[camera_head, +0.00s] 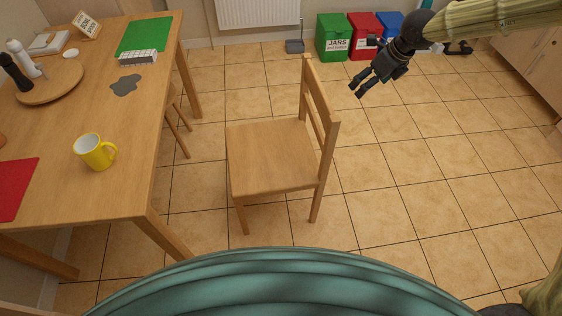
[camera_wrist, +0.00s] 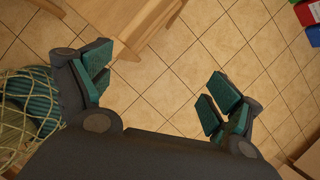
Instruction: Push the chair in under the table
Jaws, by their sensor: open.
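A light wooden chair (camera_head: 272,157) stands on the tiled floor right of the wooden table (camera_head: 120,185). Its seat faces the table and its backrest is on the side away from it. A strip of floor lies between the seat and the table edge. My gripper (camera_head: 359,92) is in the air to the right of the backrest, apart from it. In the wrist view my gripper (camera_wrist: 155,95) has its fingers spread wide with nothing between them. Part of the chair (camera_wrist: 135,22) shows at the top of that view, beyond the fingers.
A yellow mug (camera_head: 93,152), a round wooden tray (camera_head: 50,85) and a red mat (camera_head: 15,188) are on the table. A stool (camera_head: 179,125) is partly under it. Green (camera_head: 333,38), red and blue bins stand at the back wall. Floor right of the chair is clear.

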